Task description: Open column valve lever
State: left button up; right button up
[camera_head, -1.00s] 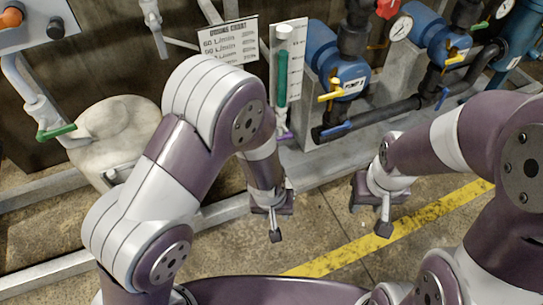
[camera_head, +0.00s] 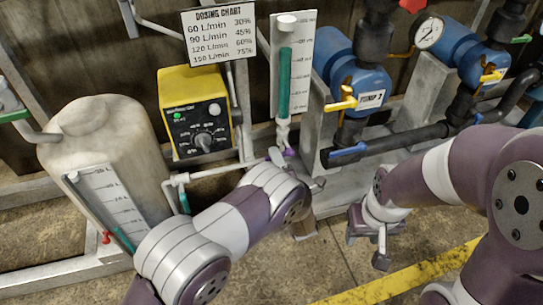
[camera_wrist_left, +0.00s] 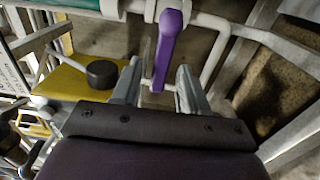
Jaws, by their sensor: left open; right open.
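The column valve lever is purple; in the head view a small part of it (camera_head: 290,152) shows below the clear column with green liquid (camera_head: 284,82). In the left wrist view the lever (camera_wrist_left: 170,42) hangs from a white pipe fitting, and its free end lies between my finger tips. My left gripper (camera_head: 296,170) is open at the lever, its fingers (camera_wrist_left: 157,76) on either side; I cannot tell whether either touches it. My left forearm hides part of the area below. My right gripper (camera_head: 366,250) is open and empty above the floor.
A yellow dosing controller (camera_head: 196,112) with a black knob stands left of the column, beside a pale tank (camera_head: 105,150). The blue pump 2 (camera_head: 358,75) with yellow and blue levers stands to the right. White pipes run close around the lever.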

pick_arm(q)
jog(key=x, duration=0.3)
jog(key=shift+w+a+b, duration=0.15)
jog(key=shift+w+b, duration=0.2)
grip_shut()
